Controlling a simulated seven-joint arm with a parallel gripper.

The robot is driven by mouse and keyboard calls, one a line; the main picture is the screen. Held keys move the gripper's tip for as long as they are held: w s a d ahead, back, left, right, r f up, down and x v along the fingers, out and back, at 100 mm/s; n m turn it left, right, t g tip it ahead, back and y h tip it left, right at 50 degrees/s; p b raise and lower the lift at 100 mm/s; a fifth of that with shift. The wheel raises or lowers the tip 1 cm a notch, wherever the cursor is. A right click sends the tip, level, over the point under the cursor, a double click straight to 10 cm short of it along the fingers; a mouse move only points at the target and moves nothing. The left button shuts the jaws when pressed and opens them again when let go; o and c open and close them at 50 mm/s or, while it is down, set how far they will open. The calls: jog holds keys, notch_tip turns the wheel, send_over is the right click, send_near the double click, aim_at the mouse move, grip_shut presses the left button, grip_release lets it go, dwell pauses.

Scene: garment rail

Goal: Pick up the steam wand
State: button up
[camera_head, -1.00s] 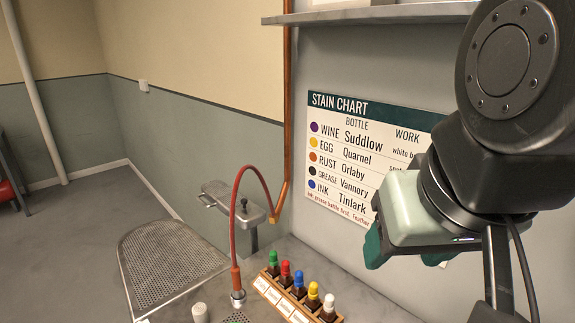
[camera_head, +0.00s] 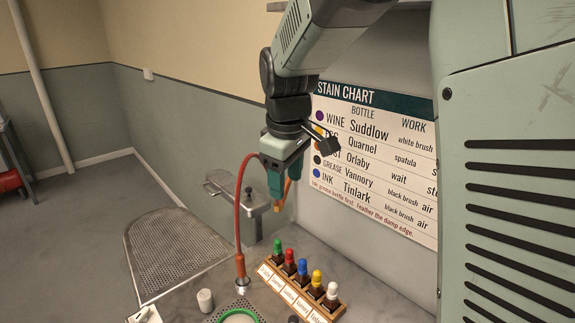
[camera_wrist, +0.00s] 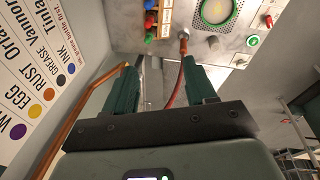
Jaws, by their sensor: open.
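The steam wand (camera_head: 240,268) has an orange-brown grip standing upright on the worktop, with a red hose (camera_head: 238,205) arching up from its top. In the wrist view the wand (camera_wrist: 183,44) and the red hose show just beyond the right finger. My gripper (camera_head: 276,190) is open and empty, fingers pointing down. In the head view it is above and to the right of the wand, in front of the wall chart's left edge.
A rack (camera_head: 295,293) of bottles with coloured caps stands right of the wand. A perforated board (camera_head: 172,248) lies to the left. A copper pipe (camera_wrist: 75,100) runs close to the left finger.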

jog(key=w+a+f+n+g, duration=0.1)
jog(key=w+a+f+n, duration=0.35)
jog(key=a+f, duration=0.55)
jog(key=n+g, duration=0.1)
jog(key=n, duration=0.2)
send_near(241, 265)
jog(key=shift+w+a+f, duration=0.25)
jog(key=shift+w+a, duration=0.2)
jog(key=shift+w, duration=0.35)
notch_tip(241, 265, down, 11)
jog(key=shift+s, duration=0.1)
jog(key=shift+c, duration=0.5)
jog(key=shift+d, duration=0.1)
grip_shut()
